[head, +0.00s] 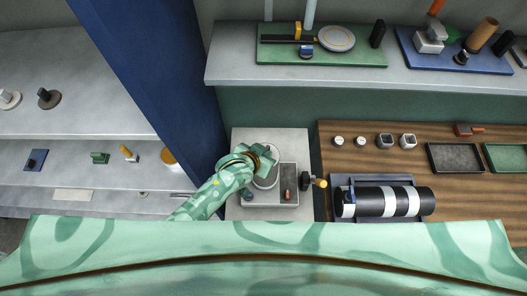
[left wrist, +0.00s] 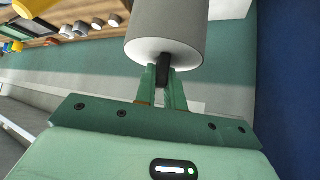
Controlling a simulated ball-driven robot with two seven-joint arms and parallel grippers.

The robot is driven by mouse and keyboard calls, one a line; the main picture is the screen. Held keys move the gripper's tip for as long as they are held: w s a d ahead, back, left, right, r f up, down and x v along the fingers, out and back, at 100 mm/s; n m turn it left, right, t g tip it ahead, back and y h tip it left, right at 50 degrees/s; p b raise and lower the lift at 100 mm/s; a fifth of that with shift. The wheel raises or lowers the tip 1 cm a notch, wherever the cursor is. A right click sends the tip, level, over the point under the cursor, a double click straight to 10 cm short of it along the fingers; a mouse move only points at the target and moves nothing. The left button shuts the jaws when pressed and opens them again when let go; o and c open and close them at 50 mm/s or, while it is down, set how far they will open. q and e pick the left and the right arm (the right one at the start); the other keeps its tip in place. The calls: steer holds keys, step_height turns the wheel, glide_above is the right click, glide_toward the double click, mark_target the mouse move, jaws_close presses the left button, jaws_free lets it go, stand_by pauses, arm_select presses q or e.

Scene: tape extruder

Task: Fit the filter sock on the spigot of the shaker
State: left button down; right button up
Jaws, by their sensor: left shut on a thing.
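My left gripper (head: 266,160) is over the small pale table left of centre. In the left wrist view its green fingers (left wrist: 163,92) are shut on a short black tab (left wrist: 163,70) at the white end face of a grey cylinder (left wrist: 166,28). The cylinder also shows in the head view (head: 267,179), partly covered by the gripper. I cannot tell for certain that it is the filter sock. I cannot tell which part is the shaker's spigot. My right gripper is not in view.
A dark fitting with a yellow knob (head: 319,183) stands between tray and drum. A blue column (head: 165,75) rises to the left.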

arm_select(q)
steer(key=shift+f+b, duration=0.85)
steer(key=shift+f, duration=0.25)
steer(key=c, duration=1.4)
jaws_free()
steer(key=shift+s+a+r, duration=0.2)
steer(key=shift+s+r, duration=0.15)
steer(key=p+v, duration=0.2)
steer(key=v, duration=1.3)
steer(key=shift+p, duration=0.3)
steer(key=shift+r, duration=0.15)
